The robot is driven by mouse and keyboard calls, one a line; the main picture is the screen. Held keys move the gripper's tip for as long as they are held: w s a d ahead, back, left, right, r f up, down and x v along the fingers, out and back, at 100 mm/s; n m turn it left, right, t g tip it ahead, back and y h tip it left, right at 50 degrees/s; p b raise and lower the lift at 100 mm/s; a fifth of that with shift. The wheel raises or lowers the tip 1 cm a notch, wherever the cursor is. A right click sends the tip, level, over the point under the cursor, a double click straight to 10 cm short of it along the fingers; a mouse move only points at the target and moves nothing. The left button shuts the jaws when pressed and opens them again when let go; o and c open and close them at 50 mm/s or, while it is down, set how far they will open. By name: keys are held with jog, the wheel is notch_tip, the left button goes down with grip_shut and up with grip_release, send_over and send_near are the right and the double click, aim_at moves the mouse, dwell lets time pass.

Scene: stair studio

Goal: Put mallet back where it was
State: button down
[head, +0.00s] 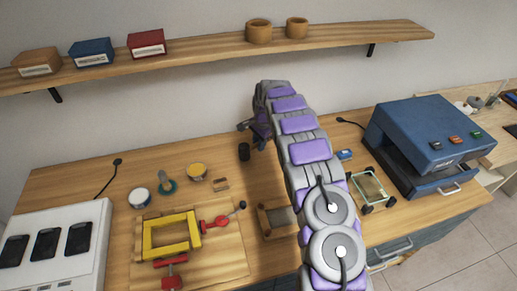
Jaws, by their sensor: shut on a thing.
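My gripper (258,138) is at the far end of my purple and grey arm, over the back of the wooden bench (75,180) near the wall. It is shut, with its fingertips mostly hidden by the arm. A small black cylinder (244,152) shows just below and left of it; it looks like the head of the mallet. The handle is hidden, and I cannot tell whether the head touches the bench.
A yellow frame (172,235) with red clamps lies on a board at front left. Tins (139,197) stand behind it. A white device (55,250) is at left, a blue machine (425,140) and glass-topped stand (370,187) at right. A wall shelf (200,52) holds boxes and pots.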

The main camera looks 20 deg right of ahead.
jog(key=shift+w, duration=0.25)
notch_tip(320, 180, down, 4)
jog(key=shift+r+b, duration=0.15)
jog(key=shift+b, duration=0.4)
jog(key=shift+r, duration=0.1)
jog(key=c, duration=0.9)
grip_release()
jog(key=shift+r, duration=0.1)
